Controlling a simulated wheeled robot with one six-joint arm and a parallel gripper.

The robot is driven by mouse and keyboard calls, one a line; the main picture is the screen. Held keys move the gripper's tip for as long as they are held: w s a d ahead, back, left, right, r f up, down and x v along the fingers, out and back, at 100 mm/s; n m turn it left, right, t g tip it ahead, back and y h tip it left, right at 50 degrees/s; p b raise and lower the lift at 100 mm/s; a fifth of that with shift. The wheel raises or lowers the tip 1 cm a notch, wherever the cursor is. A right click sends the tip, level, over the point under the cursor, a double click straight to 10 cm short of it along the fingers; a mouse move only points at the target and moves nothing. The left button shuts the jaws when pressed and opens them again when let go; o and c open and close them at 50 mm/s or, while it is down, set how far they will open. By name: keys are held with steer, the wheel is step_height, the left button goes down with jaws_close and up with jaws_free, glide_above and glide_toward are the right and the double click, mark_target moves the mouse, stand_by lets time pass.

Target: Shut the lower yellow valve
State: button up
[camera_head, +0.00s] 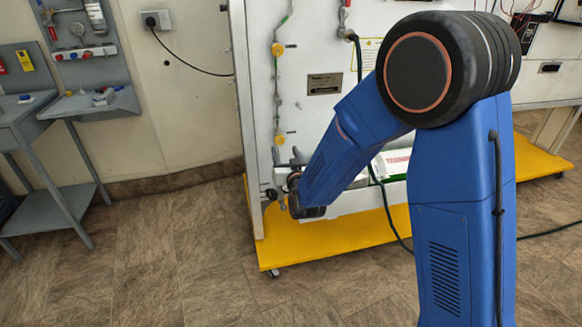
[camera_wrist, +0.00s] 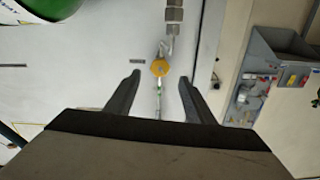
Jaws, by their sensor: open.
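The lower yellow valve (camera_head: 280,139) sits on the thin vertical pipe near the left edge of the white panel. In the wrist view a yellow round valve (camera_wrist: 159,67), apparently the same one, shows just beyond and between my fingertips. My gripper (camera_wrist: 160,77) is open, with one finger on each side of that valve in the picture and nothing held. The fingers do not appear to touch it. In the head view my gripper (camera_head: 287,156) is partly hidden by my arm and shows just below the lower valve.
Another yellow valve (camera_head: 277,50) is higher on the same pipe. A metal fitting (camera_wrist: 174,14) shows above the valve in the wrist view. A green cylindrical thing (camera_wrist: 48,8) is at upper left there. The panel's yellow base (camera_head: 330,236) juts out.

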steer(key=v, duration=0.8)
steer(key=shift+s, duration=0.2)
glide_toward(280, 141)
steer(key=x, duration=0.8)
stand_by(0.5)
steer(key=c, duration=1.1)
